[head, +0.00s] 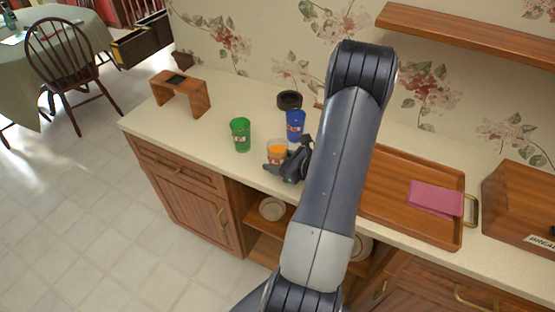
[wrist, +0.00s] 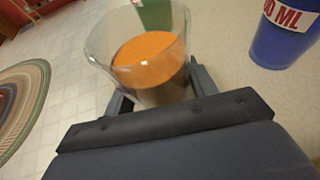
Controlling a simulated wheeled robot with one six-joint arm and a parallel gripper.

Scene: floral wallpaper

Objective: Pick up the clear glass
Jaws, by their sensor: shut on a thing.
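The clear glass (head: 277,152) stands on the counter in the head view, with something orange in its lower part. In the wrist view the clear glass (wrist: 142,42) sits between my fingers, its rim facing the camera. My gripper (head: 279,168) is shut on it. The wrist view also shows my gripper (wrist: 155,92), with a finger on each side of the glass. I cannot tell whether its base touches the counter.
A green cup (head: 240,134) stands to the left and a blue cup (head: 295,124) close behind. A dark round bowl (head: 289,99) is at the back. A wooden tray (head: 452,232) with a pink cloth (head: 436,198) lies right. The counter's front edge is near the glass.

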